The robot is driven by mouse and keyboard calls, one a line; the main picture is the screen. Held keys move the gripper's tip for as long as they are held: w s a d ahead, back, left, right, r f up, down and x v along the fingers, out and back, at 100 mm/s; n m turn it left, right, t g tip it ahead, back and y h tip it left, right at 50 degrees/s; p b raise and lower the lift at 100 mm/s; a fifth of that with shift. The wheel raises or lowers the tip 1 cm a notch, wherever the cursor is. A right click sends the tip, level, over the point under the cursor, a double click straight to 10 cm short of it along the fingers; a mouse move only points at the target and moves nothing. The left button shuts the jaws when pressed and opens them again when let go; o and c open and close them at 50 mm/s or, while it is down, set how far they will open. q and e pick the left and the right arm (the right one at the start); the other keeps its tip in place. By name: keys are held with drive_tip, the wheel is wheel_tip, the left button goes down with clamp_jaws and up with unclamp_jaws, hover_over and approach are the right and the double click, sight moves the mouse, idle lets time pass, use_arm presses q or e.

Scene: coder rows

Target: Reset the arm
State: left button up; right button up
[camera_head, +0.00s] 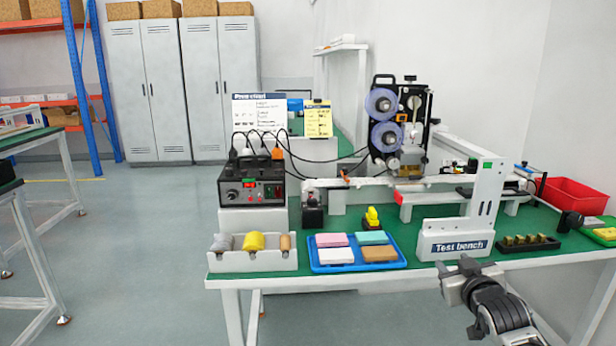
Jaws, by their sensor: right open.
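My right gripper (464,268) is at the lower right of the head view, in front of the bench's front edge and just below the "Test bench" sign (456,246). It is open, and I see nothing between its fingers. My right arm reaches in from the bottom right corner. My left gripper and left arm are not in view.
The green-topped bench (330,275) holds a blue tray (315,265) of coloured blocks, a white spool holder (252,262), a black control box (252,185), a reel machine (398,125) and a red bin (574,196). Open floor (140,240) lies to the left.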

drive_tip(key=s+a+f+g+y, duration=0.2)
drive_tip(key=s+a+f, duration=0.7)
drive_tip(key=s+f, duration=0.4)
drive_tip(key=s+a+f+g+y, duration=0.1)
drive_tip(key=s+a, duration=0.3)
drive_tip(key=s, duration=0.7)
drive_tip(key=s+a+f+g+y, duration=0.1)
drive_tip(key=s+a, duration=0.3)
drive_tip(key=s, duration=0.6)
drive_tip(key=shift+s+a+f+g, duration=0.35)
drive_tip(key=shift+f+g, duration=0.15)
drive_tip(key=shift+f, duration=0.2)
